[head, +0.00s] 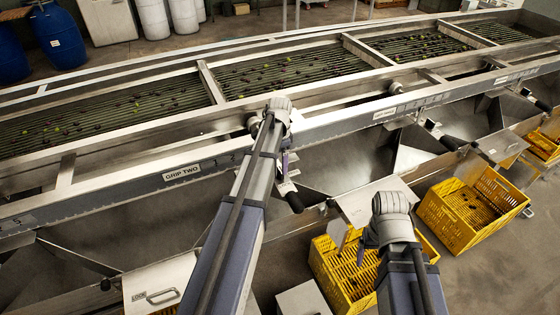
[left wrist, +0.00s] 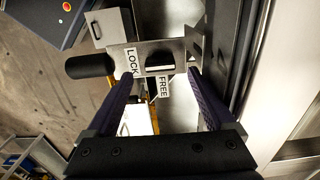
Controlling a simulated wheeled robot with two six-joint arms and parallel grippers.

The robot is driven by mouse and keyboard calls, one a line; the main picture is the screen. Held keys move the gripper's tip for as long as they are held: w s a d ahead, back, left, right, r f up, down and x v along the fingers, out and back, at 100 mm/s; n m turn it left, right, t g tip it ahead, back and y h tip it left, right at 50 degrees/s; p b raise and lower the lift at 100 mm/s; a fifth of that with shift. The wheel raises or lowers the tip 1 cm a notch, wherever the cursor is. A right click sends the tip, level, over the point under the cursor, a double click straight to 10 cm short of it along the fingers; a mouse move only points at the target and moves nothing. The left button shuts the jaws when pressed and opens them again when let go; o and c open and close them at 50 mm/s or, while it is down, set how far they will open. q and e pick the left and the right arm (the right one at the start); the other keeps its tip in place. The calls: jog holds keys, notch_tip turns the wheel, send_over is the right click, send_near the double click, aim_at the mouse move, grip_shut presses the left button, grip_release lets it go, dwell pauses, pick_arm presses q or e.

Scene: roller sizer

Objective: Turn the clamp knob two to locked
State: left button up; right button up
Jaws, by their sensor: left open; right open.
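In the left wrist view, a dark clamp knob (left wrist: 160,68) sits on a metal plate between a LOCK label (left wrist: 131,63) and a FREE label (left wrist: 164,86). My left gripper (left wrist: 160,76) is open, with one finger on each side of the knob. I cannot tell whether either finger touches it. In the head view my left gripper (head: 286,163) is over the sizer's near side, mostly hidden by its wrist. A black cylindrical handle (left wrist: 90,66) sticks out left of the plate; it also shows in the head view (head: 294,202). My right gripper (head: 366,242) is open and empty above a yellow crate.
The long roller sizer (head: 330,118) crosses the view, with a GRIP TWO label (head: 182,172) on its side rail. Yellow crates (head: 470,203) stand below its chutes. A box with a LOCK label (head: 150,290) is at the lower left. Bare floor lies at the lower right.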

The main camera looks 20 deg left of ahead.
aim_at(280, 170)
pick_arm(q)
notch_tip(280, 170, up, 3)
jog(key=shift+f+p, duration=0.1)
jog(key=shift+p, duration=0.8)
pick_arm(e)
notch_tip(280, 170, up, 3)
jog(key=shift+f, duration=0.1)
pick_arm(q)
jog(key=shift+f, duration=0.1)
pick_arm(e)
jog(key=shift+f, duration=0.1)
pick_arm(q)
notch_tip(280, 170, down, 8)
jog(key=b, duration=0.8)
pick_arm(e)
notch_tip(280, 170, down, 8)
pick_arm(q)
jog(key=shift+r, duration=0.2)
pick_arm(e)
jog(key=shift+r, duration=0.2)
